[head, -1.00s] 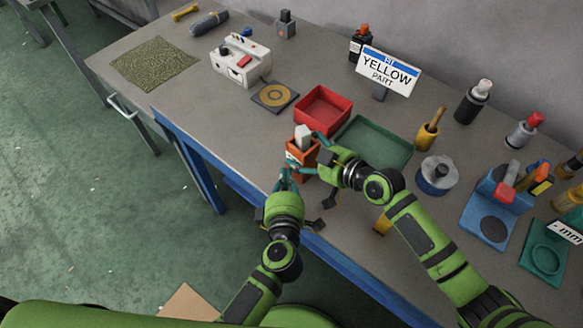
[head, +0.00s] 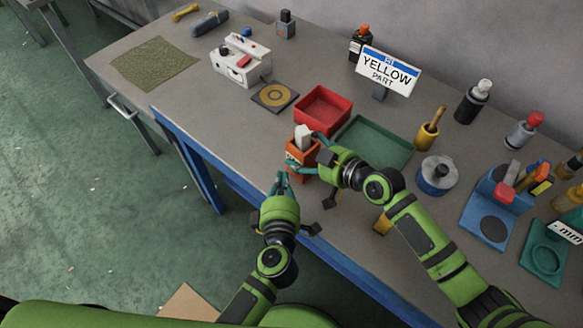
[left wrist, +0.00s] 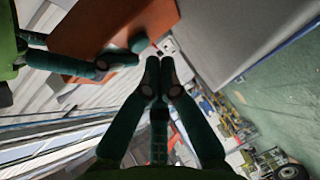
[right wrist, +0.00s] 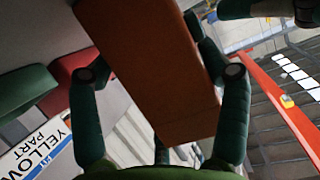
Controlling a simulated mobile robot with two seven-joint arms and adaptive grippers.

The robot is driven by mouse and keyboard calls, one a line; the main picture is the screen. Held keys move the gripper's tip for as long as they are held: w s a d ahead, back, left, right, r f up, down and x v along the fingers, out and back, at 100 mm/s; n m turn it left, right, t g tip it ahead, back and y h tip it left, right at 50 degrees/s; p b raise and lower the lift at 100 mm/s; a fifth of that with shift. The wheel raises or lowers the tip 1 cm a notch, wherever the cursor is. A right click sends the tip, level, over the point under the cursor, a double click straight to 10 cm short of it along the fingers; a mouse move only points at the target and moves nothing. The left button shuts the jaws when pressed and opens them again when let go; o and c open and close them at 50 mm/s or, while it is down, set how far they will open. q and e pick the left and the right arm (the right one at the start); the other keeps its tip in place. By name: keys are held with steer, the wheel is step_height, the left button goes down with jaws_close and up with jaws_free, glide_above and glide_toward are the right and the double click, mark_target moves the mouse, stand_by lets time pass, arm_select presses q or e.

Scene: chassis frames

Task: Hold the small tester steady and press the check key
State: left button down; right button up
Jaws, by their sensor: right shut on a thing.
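The small tester is an orange-brown box (head: 301,161) with a pale piece (head: 303,137) rising at its top. It is upright near the bench's front edge in the head view. My right gripper (head: 318,156) is shut on it from the right. In the right wrist view the tester's plain orange side (right wrist: 150,65) lies between the two fingers. My left gripper (head: 280,178) has its fingers together and empty, just in front and left of the tester, slightly apart from it. The left wrist view shows its closed tips (left wrist: 160,68) beside the orange body (left wrist: 110,35). I cannot make out the check key.
A red tray (head: 323,108) and a green tray (head: 368,146) lie behind the tester. A yellow-part sign (head: 388,72) stands farther back. A white device (head: 240,66) and a dark pad with a ring (head: 275,96) sit left. Bottles and fixtures crowd the right.

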steer(key=shift+s+f, duration=0.1)
steer(key=shift+f, duration=0.15)
arm_select(q)
steer(key=s+a, duration=0.1)
steer(key=s, duration=0.1)
steer(key=s+a, duration=0.1)
steer(key=a, duration=0.1)
steer(key=shift+s+a, duration=0.15)
steer(key=shift+s, duration=0.2)
stand_by(0.4)
arm_select(e)
steer(key=o, duration=1.3)
steer(key=shift+r, duration=0.1)
